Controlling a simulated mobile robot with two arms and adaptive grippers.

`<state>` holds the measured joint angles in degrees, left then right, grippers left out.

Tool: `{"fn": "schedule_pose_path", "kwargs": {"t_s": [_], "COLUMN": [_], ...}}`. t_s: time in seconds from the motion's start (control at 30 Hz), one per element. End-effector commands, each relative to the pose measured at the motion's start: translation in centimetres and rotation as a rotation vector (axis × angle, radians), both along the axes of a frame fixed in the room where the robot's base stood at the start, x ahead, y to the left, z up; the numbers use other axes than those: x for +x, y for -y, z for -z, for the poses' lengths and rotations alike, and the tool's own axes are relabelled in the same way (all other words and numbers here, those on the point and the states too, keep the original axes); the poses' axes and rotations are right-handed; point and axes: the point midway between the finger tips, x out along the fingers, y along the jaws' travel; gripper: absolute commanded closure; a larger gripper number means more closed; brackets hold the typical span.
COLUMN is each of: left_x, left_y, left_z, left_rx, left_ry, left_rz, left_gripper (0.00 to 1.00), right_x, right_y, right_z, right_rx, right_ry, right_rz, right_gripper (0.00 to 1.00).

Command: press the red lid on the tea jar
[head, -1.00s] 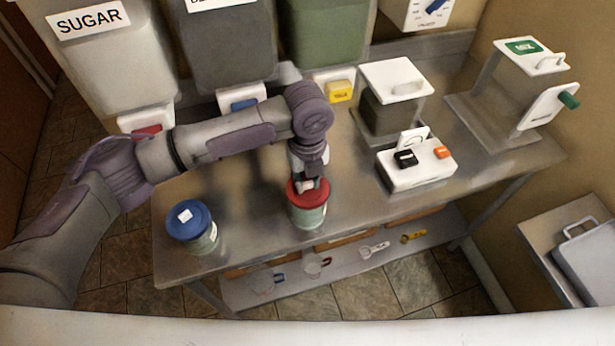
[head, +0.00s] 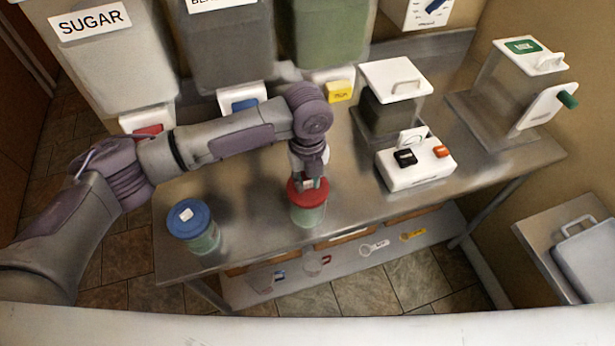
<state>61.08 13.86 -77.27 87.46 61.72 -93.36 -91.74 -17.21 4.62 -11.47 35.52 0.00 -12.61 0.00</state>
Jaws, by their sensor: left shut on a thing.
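The red lid (head: 297,197) sits on top of a pale green jar (head: 309,216), taken as the tea jar, near the front edge of the metal table. The jar stands upright. My left gripper (head: 309,183) points down at the lid's top from above and is shut, apparently on the lid's small knob, which the fingers hide. From this view I cannot tell whether the lid is fully seated. My right gripper is not in view.
A jar with a blue lid (head: 188,218) stands to the left on the table (head: 250,222). A white button box (head: 418,170) and a dark container with a white lid (head: 395,82) stand to the right. Large bins line the back. Measuring scoops lie on the lower shelf.

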Motion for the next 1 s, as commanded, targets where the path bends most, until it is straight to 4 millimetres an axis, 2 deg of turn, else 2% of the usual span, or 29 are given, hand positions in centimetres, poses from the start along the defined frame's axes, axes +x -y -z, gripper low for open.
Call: {"fn": "schedule_pose_path", "kwargs": {"t_s": [0.23, 0.27, 0.4, 0.43, 0.63, 0.8, 1.0], "left_x": [-0.01, -0.01, 0.0, 0.0, 0.0, 0.0, 0.0], "left_y": [0.01, 0.01, 0.01, 0.01, 0.0, 0.0, 0.0], "left_z": [0.01, 0.01, 0.0, 0.0, 0.0, 0.0, 0.0], "left_rx": [0.0, 0.0, 0.0, 0.0, 0.0, 0.0, 0.0], "left_ry": [0.0, 0.0, 0.0, 0.0, 0.0, 0.0, 0.0], "left_rz": [0.0, 0.0, 0.0, 0.0, 0.0, 0.0, 0.0], "left_gripper": [0.93, 0.71, 0.47, 0.45, 0.45, 0.2, 0.2], "right_x": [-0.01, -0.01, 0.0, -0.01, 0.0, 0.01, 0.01], "right_y": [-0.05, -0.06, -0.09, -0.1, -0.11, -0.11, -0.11], "right_z": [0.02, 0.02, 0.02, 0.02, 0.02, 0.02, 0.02], "right_rx": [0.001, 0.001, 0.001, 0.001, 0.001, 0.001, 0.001], "right_ry": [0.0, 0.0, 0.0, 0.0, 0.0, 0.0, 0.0], "right_rz": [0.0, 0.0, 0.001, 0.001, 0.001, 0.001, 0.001], "right_gripper": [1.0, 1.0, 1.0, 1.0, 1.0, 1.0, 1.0]}}
